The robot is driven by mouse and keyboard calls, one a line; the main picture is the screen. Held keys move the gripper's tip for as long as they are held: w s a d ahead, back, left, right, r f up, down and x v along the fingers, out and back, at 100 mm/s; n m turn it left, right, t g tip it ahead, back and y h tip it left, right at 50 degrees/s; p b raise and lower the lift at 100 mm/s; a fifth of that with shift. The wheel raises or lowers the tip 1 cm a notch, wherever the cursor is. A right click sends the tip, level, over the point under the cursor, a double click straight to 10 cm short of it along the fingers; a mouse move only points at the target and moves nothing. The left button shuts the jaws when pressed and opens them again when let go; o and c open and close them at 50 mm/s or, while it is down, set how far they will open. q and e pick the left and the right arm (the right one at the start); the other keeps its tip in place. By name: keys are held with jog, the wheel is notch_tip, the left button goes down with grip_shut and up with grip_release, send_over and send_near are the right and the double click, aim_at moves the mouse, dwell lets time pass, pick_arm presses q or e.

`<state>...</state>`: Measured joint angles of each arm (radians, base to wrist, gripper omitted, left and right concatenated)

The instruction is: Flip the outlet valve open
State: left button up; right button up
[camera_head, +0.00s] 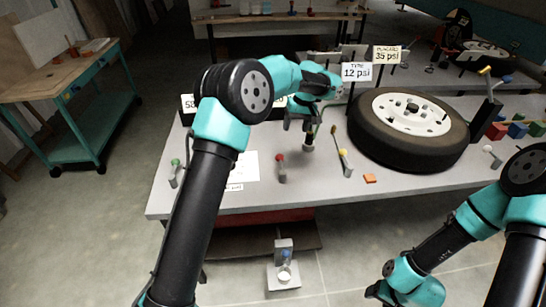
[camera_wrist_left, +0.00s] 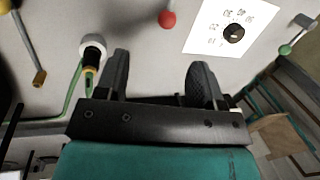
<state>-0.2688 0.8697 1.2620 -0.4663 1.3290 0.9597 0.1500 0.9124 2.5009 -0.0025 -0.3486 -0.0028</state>
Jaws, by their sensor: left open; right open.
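Several small levers with coloured knobs stand on the grey bench: green-knobbed (camera_head: 175,163), red-knobbed (camera_head: 281,160) and yellow-knobbed (camera_head: 343,154). None shows a readable label naming it the outlet valve. My left gripper (camera_head: 300,112) hangs over the back half of the bench, open and empty. Just below it stands a dark fitting with a pale collar (camera_head: 308,143). In the left wrist view the two dark fingers (camera_wrist_left: 158,80) are spread apart, with a white-collared fitting (camera_wrist_left: 92,48) beside the left finger. The red knob (camera_wrist_left: 167,19) and green knob (camera_wrist_left: 285,49) lie beyond. My right gripper's fingers are out of view.
A tyre (camera_head: 408,129) lies on the bench right of my left gripper. Pressure signs (camera_head: 357,72) stand behind. A white printed sheet (camera_head: 243,167) lies flat near the front left. An orange block (camera_head: 370,178) sits near the front edge. Coloured blocks (camera_head: 517,130) are at far right.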

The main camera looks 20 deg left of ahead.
aim_at(281, 155)
pick_arm(q)
jog(key=shift+w+a+r+n, duration=0.2)
jog(key=shift+a+r+n, duration=0.25)
jog(key=shift+a, duration=0.15)
jog(key=shift+w+a+r+n, duration=0.15)
jog(key=shift+a+r+n, duration=0.3)
jog(key=shift+a, duration=0.1)
jog(key=shift+f, duration=0.1)
jog(key=x, duration=1.7)
jog(key=shift+w+f, duration=0.2)
jog(key=shift+w, duration=0.05)
jog(key=shift+c, duration=0.3)
grip_shut()
